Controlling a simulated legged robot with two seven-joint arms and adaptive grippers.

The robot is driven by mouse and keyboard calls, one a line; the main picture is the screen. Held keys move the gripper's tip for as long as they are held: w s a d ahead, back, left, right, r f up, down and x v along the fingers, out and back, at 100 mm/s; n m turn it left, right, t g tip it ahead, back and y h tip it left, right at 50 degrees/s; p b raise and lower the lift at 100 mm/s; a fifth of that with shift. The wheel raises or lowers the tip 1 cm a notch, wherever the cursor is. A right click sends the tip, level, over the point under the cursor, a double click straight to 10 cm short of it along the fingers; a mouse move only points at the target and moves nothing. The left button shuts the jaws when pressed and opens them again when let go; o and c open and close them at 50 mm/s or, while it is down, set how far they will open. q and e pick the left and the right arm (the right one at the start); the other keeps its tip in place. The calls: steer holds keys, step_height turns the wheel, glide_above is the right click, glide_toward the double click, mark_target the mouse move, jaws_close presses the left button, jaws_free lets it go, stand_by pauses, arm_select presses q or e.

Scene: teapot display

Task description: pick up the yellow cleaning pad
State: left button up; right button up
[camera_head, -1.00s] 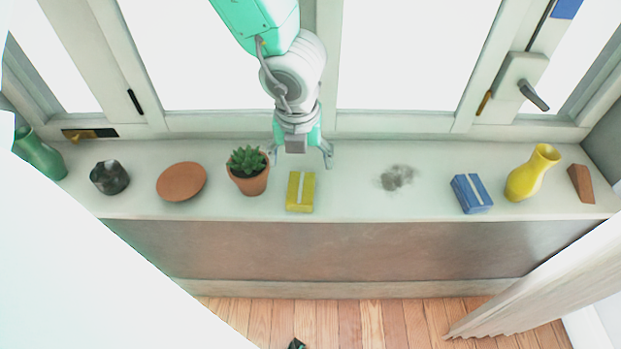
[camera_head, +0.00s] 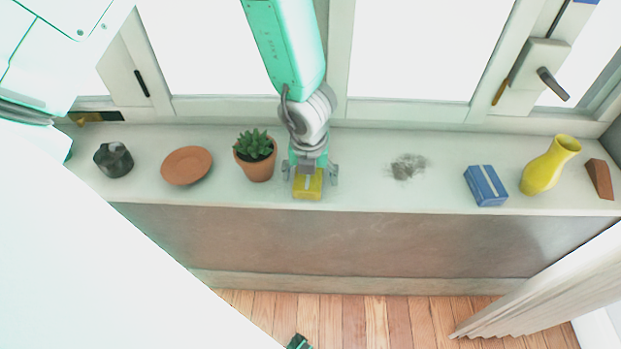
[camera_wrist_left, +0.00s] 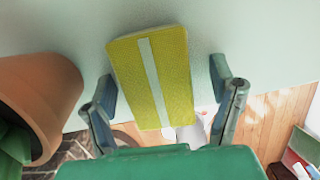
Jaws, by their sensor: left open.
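The yellow cleaning pad (camera_head: 307,190) lies on the pale window sill, just right of the potted plant. It is a yellow block with a pale stripe, and its back part is hidden under my left gripper in the head view. My left gripper (camera_head: 310,176) is open above the pad, with one finger at each side. In the left wrist view the pad (camera_wrist_left: 150,80) shows between the spread fingers of the gripper (camera_wrist_left: 165,84), with a visible gap on both sides.
The potted plant (camera_head: 258,165) stands close on the left; its clay pot (camera_wrist_left: 45,90) is near a finger. Further left are a terracotta dish (camera_head: 187,166) and a dark pot (camera_head: 113,160). A grey smudge (camera_head: 406,166), blue block (camera_head: 486,186), yellow vase (camera_head: 548,168) and brown wedge (camera_head: 599,178) are right.

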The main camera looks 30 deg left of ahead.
arm_select(q)
steer(key=shift+s+r, duration=0.1)
steer(key=shift+a, duration=0.1)
steer(key=c, duration=1.2)
steer(key=shift+r+p, duration=0.3)
steer(key=shift+r, duration=0.25)
step_height(320, 180, up, 27)
steer(key=p, duration=0.6)
steer(key=shift+f, duration=0.1)
